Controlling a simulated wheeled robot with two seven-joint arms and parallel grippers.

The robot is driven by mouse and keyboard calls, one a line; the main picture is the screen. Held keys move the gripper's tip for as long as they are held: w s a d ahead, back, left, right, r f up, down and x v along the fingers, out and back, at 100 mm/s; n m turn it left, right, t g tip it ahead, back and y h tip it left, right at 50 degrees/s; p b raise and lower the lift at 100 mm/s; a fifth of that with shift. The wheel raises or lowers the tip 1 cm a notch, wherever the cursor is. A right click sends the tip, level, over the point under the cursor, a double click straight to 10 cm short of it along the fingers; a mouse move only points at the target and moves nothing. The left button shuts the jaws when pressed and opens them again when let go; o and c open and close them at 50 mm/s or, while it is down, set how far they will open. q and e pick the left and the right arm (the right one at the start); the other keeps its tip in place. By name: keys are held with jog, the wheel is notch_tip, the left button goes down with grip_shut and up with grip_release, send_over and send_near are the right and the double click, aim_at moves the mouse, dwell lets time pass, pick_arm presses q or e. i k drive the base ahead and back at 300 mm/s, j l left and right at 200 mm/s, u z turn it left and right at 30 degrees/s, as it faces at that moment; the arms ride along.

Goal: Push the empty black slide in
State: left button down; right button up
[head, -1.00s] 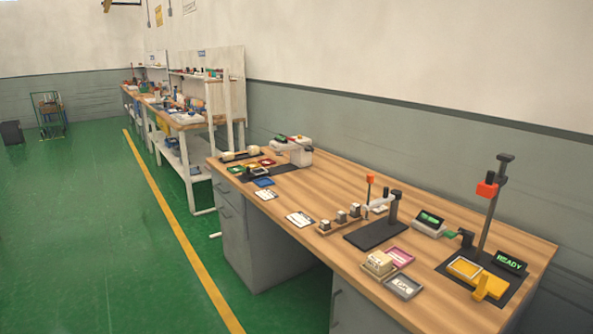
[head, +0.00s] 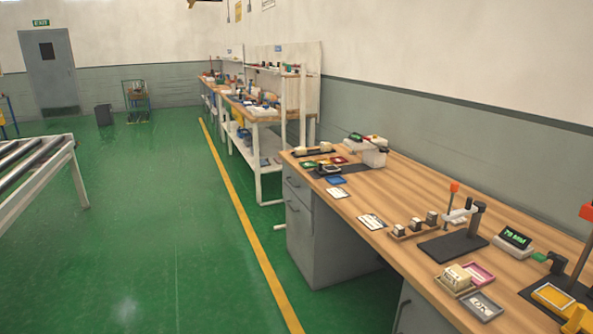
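I cannot pick out a black slide for certain. A flat black base plate (head: 452,244) with a dark post lies on the wooden workbench (head: 400,197). A dark plate (head: 362,169) lies at the bench's far end, and part of another dark plate (head: 535,293) shows at the right edge, with a yellow tray (head: 553,297) on it. Neither of my grippers is in view.
A small display (head: 514,238) with green text, a pink tray (head: 480,273) and a grey tray (head: 482,306) are on the bench. A roller conveyor (head: 60,160) stands at left. Green floor (head: 150,240) is clear between conveyor and bench.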

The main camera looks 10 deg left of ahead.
aim_at(331, 169)
jog(key=i+u, duration=0.1)
jog(key=u, duration=0.25)
jog(key=i+u, duration=0.15)
jog(key=i, duration=0.5)
jog(key=i+u, duration=0.15)
jog(key=i, duration=0.5)
jog(key=i+l+u, duration=0.15)
jog(key=i, duration=0.45)
jog(key=i+z, duration=0.25)
jog(key=i, duration=0.2)
jog(key=i+j+z, duration=0.2)
jog(key=i, duration=0.25)
jog(key=i+z, duration=0.25)
jog(key=i, duration=0.2)
